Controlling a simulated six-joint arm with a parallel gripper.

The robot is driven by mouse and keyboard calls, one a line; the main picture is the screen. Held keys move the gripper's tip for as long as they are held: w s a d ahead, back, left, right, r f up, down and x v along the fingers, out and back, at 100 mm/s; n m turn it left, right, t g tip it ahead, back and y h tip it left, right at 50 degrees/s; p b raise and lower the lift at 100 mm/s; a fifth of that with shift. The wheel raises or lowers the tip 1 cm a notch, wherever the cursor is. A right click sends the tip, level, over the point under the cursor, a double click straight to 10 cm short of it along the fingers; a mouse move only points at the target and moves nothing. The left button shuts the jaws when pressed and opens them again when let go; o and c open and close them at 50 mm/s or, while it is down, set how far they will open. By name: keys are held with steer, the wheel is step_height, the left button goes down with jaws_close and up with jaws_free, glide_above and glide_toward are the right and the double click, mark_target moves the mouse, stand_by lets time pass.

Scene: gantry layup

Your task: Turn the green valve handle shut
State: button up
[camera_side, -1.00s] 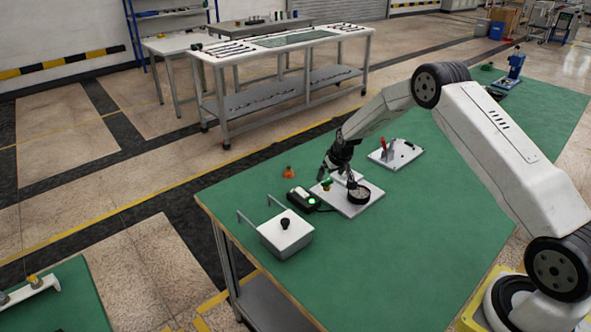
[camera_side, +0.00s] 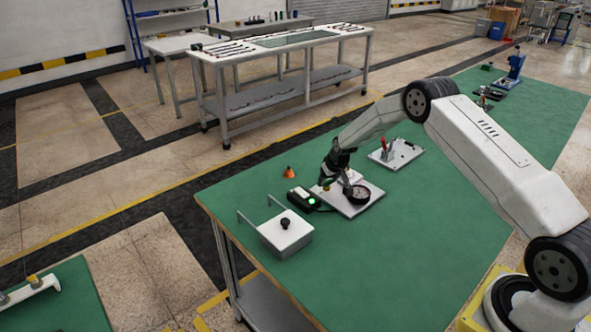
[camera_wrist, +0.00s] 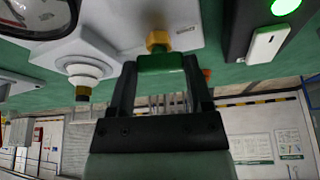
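The green valve handle (camera_wrist: 160,64) is a small block below a yellow-brass stem (camera_wrist: 158,40) in the wrist view. My gripper (camera_wrist: 160,70) has one dark finger on each side of it, and the fingers appear to touch both its sides. In the side view my gripper (camera_side: 336,180) is low over the white plate (camera_side: 352,207), with a bit of the green handle (camera_side: 326,184) showing by the fingers. Much of the handle is hidden there. A round black-rimmed gauge (camera_side: 357,194) sits on the same plate.
A grey box with a black knob (camera_side: 286,237) is nearer. An orange cone (camera_side: 289,172) and a white plate with a red handle (camera_side: 396,155) are nearby.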

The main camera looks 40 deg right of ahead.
steer(key=c, duration=0.4)
steer(key=shift+o, duration=0.2)
steer(key=shift+d+n+y, duration=0.1)
steer(key=shift+n+y, duration=0.5)
steer(key=shift+n, duration=0.9)
steer(key=o, duration=1.3)
steer(key=v, duration=0.7)
steer(key=shift+s+r, duration=0.25)
steer(key=shift+r, duration=0.1)
